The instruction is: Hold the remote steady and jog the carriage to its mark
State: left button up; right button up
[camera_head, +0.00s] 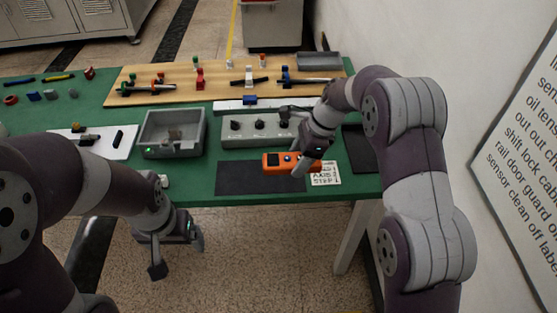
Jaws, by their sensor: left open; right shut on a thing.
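An orange remote (280,160) with dark and pale controls on its face is held over the dark mat (245,177) near the table's front edge. My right gripper (305,167) is shut on the remote's right part, and its fingers hide that end. My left gripper (178,257) is open and empty, in front of the table and below its edge, apart from the remote. A white rail (228,107) lies behind the grey box with knobs, with a small blue block (250,100) on it that may be the carriage. No mark on the rail can be made out.
A note card (326,174) lies right of the mat. A grey tray (172,149) and a grey knobbed box (240,128) stand behind the mat. A wooden board (150,97) with clamps and tools fills the back of the green table. A wall sign stands at right.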

jog(key=shift+s+d+r, duration=0.45)
jog(key=shift+d+r, duration=0.15)
jog(key=shift+d, duration=0.15)
pick_arm(q)
jog(key=shift+f, duration=0.1)
pick_arm(e)
jog(key=shift+a+f, duration=0.1)
send_near(261, 176)
jog(key=x, duration=0.4)
jog(key=shift+s+f+b, duration=0.3)
jog(key=shift+s+f, duration=0.05)
jog(key=shift+f, duration=0.1)
pick_arm(q)
jog(key=shift+f, duration=0.4)
pick_arm(e)
jog(key=shift+w+a+f, duration=0.35)
jog(key=shift+a+f, duration=0.05)
jog(key=shift+f, duration=0.05)
jog(key=shift+f, duration=0.2)
pick_arm(q)
jog(key=shift+r, duration=0.4)
pick_arm(e)
jog(key=shift+r, duration=0.2)
pick_arm(q)
jog(key=shift+c, duration=0.4)
